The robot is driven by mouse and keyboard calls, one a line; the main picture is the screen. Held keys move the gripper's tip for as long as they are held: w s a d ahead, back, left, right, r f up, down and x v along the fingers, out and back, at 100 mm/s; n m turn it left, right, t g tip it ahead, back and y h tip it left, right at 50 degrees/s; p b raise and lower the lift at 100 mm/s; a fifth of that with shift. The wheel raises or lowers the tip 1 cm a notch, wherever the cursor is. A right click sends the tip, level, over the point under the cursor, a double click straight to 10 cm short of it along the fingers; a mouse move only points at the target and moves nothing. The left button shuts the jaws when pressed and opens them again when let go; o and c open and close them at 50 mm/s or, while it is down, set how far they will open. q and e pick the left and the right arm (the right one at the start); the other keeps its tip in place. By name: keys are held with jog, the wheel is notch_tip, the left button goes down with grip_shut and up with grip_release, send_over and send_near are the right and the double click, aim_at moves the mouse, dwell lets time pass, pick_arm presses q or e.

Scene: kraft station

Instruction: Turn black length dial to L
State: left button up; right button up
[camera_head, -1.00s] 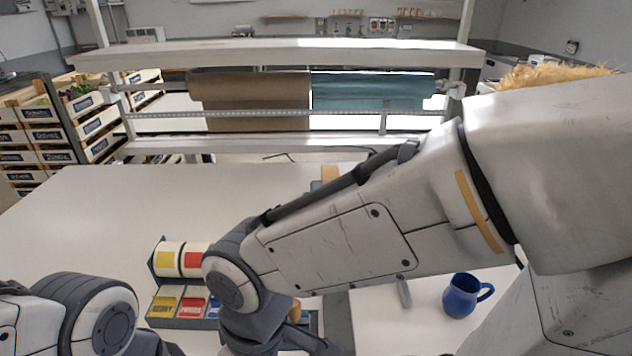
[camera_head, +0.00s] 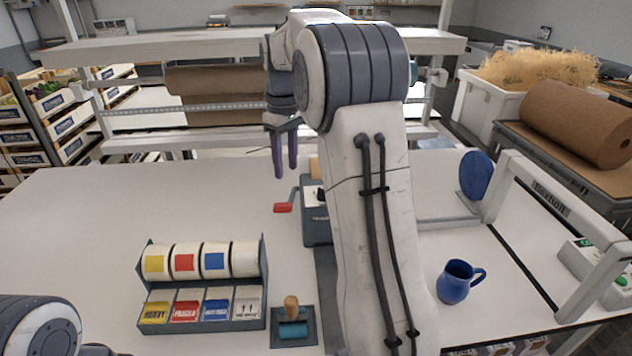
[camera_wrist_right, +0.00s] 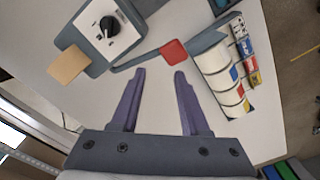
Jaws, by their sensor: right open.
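The black length dial (camera_wrist_right: 110,27) sits on a white face plate (camera_wrist_right: 102,42) on top of a grey tape machine, in the right wrist view. Its letters are too small to read. In the head view the machine (camera_head: 317,226) stands on the table, mostly behind my right arm. My right gripper (camera_head: 286,174) is open and empty, fingers pointing down, above the table at the machine's left. In the wrist view the fingers (camera_wrist_right: 156,74) are apart, with the dial ahead and to the left. My left gripper is not in view; only part of my left arm shows at lower left.
The machine's crank with a red handle (camera_head: 283,207) sticks out near my right gripper. A label roll rack (camera_head: 262,268) stands front left, beside a stamp (camera_head: 291,318). A blue mug (camera_head: 455,283) stands at right. The table's left side is clear.

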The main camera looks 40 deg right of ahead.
jog(key=d, duration=1)
jog(key=shift+m, duration=0.5)
jog(key=f, duration=0.6)
jog(key=f+p, duration=0.1)
jog(key=f, duration=0.3)
jog(key=shift+s+d, duration=0.1)
jog(key=shift+s, duration=0.25)
grip_shut()
